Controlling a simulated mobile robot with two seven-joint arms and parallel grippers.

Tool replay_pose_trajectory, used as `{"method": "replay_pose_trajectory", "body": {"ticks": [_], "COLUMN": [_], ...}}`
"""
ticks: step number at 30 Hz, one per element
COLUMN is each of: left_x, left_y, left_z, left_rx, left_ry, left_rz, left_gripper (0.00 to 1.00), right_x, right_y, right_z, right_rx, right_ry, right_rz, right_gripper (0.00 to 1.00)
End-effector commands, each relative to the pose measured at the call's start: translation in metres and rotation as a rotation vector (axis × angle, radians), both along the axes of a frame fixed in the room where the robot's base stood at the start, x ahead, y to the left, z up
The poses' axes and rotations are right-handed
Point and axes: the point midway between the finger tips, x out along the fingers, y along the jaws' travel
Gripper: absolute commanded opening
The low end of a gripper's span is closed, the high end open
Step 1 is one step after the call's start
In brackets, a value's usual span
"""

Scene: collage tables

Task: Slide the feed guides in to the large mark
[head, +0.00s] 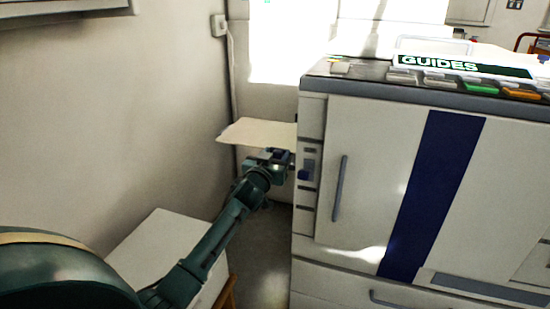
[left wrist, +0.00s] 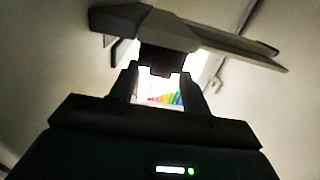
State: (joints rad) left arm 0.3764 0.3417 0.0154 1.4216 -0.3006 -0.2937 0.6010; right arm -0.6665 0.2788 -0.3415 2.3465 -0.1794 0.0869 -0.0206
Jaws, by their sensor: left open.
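A large pale printing machine (head: 370,180) stands on the right, with a sign reading "GUIDES" (head: 438,64) on its top. A flat cream feed tray (head: 258,132) sticks out from its left side. My left gripper (head: 280,156) is just under the tray's edge near the machine. In the left wrist view, its open fingers (left wrist: 164,88) point up at a dark block (left wrist: 166,58) beneath a dark, tray-like slab (left wrist: 215,38). The block sits at the gap between the fingertips; contact cannot be told. The guides and the large mark cannot be made out. My right gripper is not in view.
A white box-like stand (head: 155,245) is at lower left, below my left arm. A plain wall (head: 110,120) runs along the left. Small coloured pieces (head: 482,89) lie along the machine's top edge. The narrow floor gap (head: 265,255) beside the machine looks clear.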

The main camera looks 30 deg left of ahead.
Motion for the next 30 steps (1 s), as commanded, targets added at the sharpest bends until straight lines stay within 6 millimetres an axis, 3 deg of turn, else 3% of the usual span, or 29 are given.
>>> {"method": "replay_pose_trajectory", "body": {"ticks": [5,21,30], "left_x": [-0.0002,-0.0004,0.0004], "left_y": [0.0000,-0.0003,-0.0003], "left_z": [0.0003,0.0000,0.0002], "left_rx": [0.000,0.000,-0.001], "left_ry": [0.000,0.000,0.000], "left_rz": [0.000,0.000,0.000], "left_gripper": [0.46,0.01,0.00], "right_x": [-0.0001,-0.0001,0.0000], "right_y": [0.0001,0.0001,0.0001], "right_z": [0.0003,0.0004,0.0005], "right_rx": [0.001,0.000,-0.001], "right_ry": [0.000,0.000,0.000], "right_rz": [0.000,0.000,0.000], "right_gripper": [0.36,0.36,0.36]}}
